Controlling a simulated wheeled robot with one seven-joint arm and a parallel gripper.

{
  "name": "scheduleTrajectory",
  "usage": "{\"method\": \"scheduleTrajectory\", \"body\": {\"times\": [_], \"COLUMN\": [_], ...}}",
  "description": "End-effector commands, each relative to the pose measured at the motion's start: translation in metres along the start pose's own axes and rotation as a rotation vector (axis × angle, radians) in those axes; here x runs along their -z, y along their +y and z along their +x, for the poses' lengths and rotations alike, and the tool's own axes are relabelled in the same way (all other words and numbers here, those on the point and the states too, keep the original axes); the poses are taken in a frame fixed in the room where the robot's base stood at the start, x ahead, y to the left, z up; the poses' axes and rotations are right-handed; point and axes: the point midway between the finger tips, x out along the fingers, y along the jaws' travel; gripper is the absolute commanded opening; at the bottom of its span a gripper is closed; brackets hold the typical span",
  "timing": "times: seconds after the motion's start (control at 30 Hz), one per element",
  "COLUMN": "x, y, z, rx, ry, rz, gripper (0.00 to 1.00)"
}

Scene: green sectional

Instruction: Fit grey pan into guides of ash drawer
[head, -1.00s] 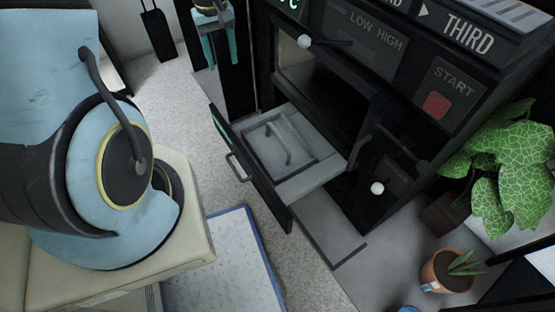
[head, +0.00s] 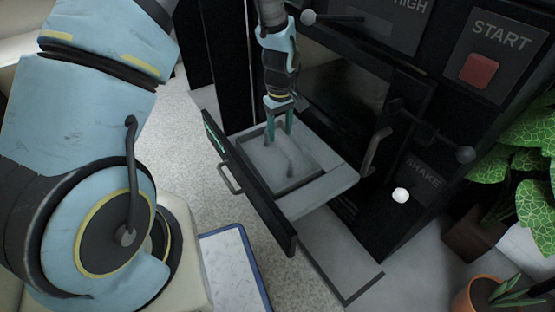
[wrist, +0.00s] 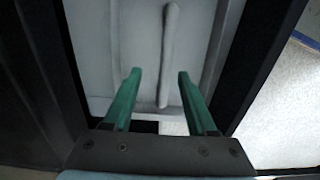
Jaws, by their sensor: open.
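The grey pan (head: 262,160), with a raised bar-like grip (head: 289,160) on top, lies inside the pulled-out ash drawer (head: 322,192). Dark lines show around part of the pan; I cannot tell whether it sits fully in its guides. My gripper (head: 279,136) points down over the pan's far end, its teal fingers apart and empty. In the wrist view, the fingers (wrist: 159,72) stand on either side of the pan's grip (wrist: 168,45), in the picture. Whether they touch the pan is unclear.
The drawer's dark front panel (head: 250,185) has a bar handle (head: 229,179). The black machine, with a red start button (head: 478,71) and a white knob (head: 400,195), stands behind and to the right. A blue-edged mat (head: 232,270) lies on the floor. Plants are at right.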

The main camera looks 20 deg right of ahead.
Motion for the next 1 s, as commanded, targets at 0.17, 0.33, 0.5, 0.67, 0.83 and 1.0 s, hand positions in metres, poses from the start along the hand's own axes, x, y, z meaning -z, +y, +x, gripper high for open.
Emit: {"method": "scheduleTrajectory", "body": {"times": [0.17, 0.33, 0.5, 0.67, 0.83, 1.0], "x": [0.0, 0.001, 0.001, 0.002, 0.002, 0.002], "y": [0.0, -0.004, -0.009, -0.008, -0.008, -0.008], "z": [0.024, 0.037, 0.064, 0.075, 0.074, 0.074], "rx": [0.0, 0.001, 0.002, -0.001, -0.001, -0.001], "ry": [0.0, -0.001, -0.001, 0.0, 0.001, 0.0], "rz": [0.001, 0.0, 0.001, 0.001, 0.001, 0.001], "gripper": [0.57, 0.57, 0.57, 0.57, 0.57, 0.41]}}
